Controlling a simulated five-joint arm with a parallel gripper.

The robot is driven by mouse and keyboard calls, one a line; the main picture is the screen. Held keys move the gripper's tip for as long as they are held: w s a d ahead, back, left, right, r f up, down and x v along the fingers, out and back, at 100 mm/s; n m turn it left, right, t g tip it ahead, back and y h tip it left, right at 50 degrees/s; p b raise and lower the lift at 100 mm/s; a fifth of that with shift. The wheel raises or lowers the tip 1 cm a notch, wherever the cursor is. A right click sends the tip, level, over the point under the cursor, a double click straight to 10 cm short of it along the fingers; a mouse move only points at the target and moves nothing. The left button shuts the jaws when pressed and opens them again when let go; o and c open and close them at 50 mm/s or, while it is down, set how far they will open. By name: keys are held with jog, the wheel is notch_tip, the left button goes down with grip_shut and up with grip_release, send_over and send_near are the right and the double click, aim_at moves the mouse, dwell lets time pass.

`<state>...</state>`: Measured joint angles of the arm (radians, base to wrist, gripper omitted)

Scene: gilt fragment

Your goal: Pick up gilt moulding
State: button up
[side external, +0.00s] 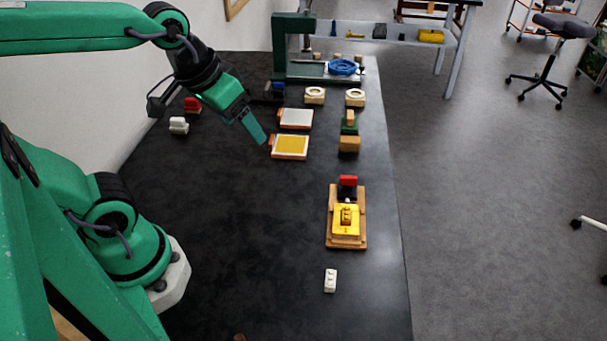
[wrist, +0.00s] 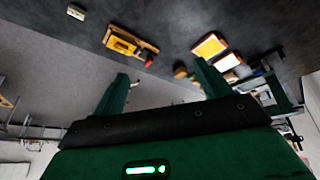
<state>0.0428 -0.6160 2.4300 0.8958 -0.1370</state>
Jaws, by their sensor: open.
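A small gold piece, which looks like the gilt moulding (side external: 347,216), rests on a yellow pad (side external: 346,230) on a wooden stand (side external: 333,242) at the right of the table. In the wrist view, the yellow pad (wrist: 121,46) and its stand show at upper left; the gold piece is too small to make out clearly there. My gripper (side external: 254,128) is in the air at upper left of the stand, well apart from it. In the wrist view my gripper (wrist: 162,82) has its two green fingers spread with nothing between them.
A red block (side external: 348,181) is at the stand's far end. A white brick (side external: 330,280) lies in front. The dark table (side external: 230,240) is clear at left and centre.

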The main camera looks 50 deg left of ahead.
jog(key=w+d+f+n+g, duration=0.35)
jog(key=w+d+f, duration=0.2)
jog(key=w, duration=0.35)
jog(key=n+g, duration=0.1)
jog(key=n, duration=0.3)
send_over(347, 214)
jog(key=f, duration=0.9)
jog(key=shift+s+a, duration=0.2)
jog(key=shift+a, duration=0.05)
jog(key=shift+w+d+f+n+g, duration=0.1)
jog(key=shift+d+f+n+g, duration=0.1)
jog(key=shift+f+n+g, duration=0.1)
jog(key=shift+f, duration=1.3)
jog(key=shift+f, duration=2.6)
jog(key=c, duration=1.1)
